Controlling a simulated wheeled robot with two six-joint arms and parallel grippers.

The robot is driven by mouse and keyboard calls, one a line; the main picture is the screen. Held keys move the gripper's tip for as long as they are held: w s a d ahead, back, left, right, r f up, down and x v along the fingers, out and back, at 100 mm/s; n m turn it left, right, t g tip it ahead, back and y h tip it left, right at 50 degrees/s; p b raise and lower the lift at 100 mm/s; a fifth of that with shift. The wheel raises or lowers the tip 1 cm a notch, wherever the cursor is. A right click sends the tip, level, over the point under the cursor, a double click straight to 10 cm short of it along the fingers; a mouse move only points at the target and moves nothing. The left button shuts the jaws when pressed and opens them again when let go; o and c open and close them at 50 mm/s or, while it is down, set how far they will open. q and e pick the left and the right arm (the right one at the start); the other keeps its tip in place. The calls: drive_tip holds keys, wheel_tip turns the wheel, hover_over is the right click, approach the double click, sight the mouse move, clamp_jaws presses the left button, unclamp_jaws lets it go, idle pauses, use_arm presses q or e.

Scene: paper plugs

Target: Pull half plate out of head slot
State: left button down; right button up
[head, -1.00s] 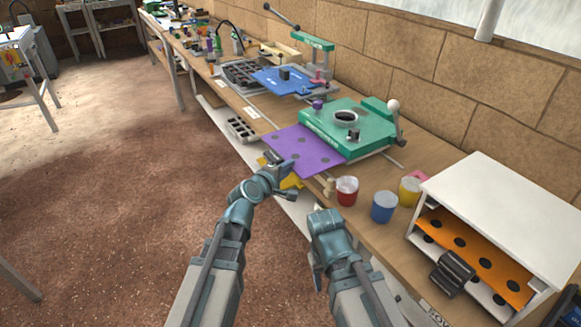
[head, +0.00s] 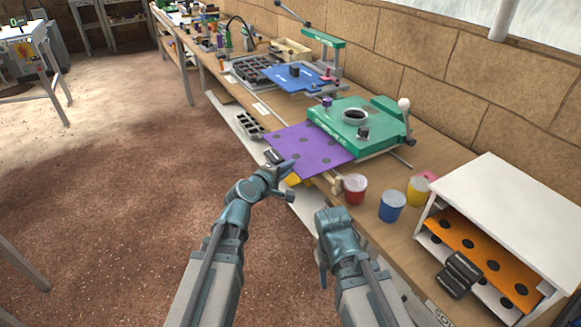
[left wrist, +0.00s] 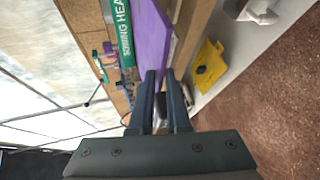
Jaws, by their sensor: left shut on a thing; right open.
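The purple half plate (head: 305,145) with dark holes lies flat, partly inside the front slot of the green head (head: 375,125) and sticking out toward the floor side. My left gripper (head: 286,165) is at the plate's outer edge, shut on it. In the left wrist view, the purple plate (left wrist: 152,38) runs to my left fingertips (left wrist: 160,76), with the green head (left wrist: 124,32) beside it. My right gripper (head: 323,278) is open and empty, low in front of the bench; its fingers are mostly hidden behind its wrist.
Red (head: 355,189), blue (head: 392,206) and yellow (head: 418,190) cups stand right of the plate. A white rack (head: 515,205) holds an orange plate (head: 480,258). A yellow piece (left wrist: 209,64) lies below the bench edge. The floor (head: 110,220) on the left is clear.

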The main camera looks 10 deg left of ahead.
use_arm(q)
drive_tip(key=shift+s+a, duration=0.35)
drive_tip(key=shift+a, duration=0.15)
drive_tip(key=shift+s+a, duration=0.45)
drive_tip(key=shift+a, duration=0.25)
drive_tip(key=shift+r, duration=0.15)
